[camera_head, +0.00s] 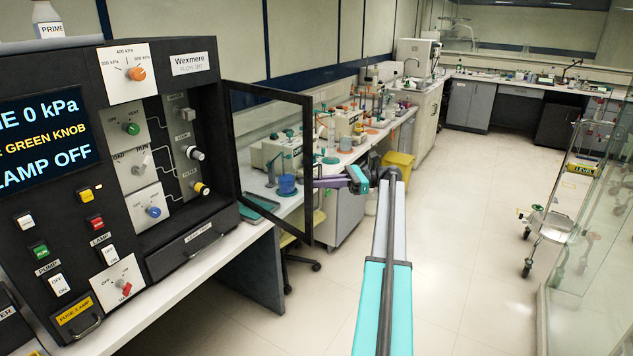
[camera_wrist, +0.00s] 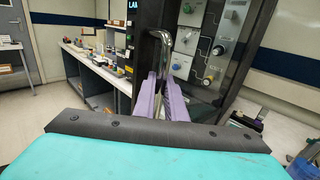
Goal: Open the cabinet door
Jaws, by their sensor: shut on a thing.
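The cabinet (camera_head: 215,150) is a dark unit with a screen, knobs and an open front at left in the head view. Its door, a black frame (camera_head: 308,150) around clear glass, stands swung out from the cabinet's right side. My gripper (camera_head: 318,183) is at the door's free edge, its purple fingers reaching it from the right. In the wrist view, my gripper (camera_wrist: 167,90) is shut on the shiny metal door handle (camera_wrist: 166,42), a vertical bar. The knobs inside show through the glass there.
A long bench (camera_head: 352,148) with lab items runs behind the door, with a chair base (camera_head: 300,262) below. A wheeled cart (camera_head: 553,222) and glass panels (camera_head: 610,235) stand at right. The floor (camera_head: 468,225) between is clear.

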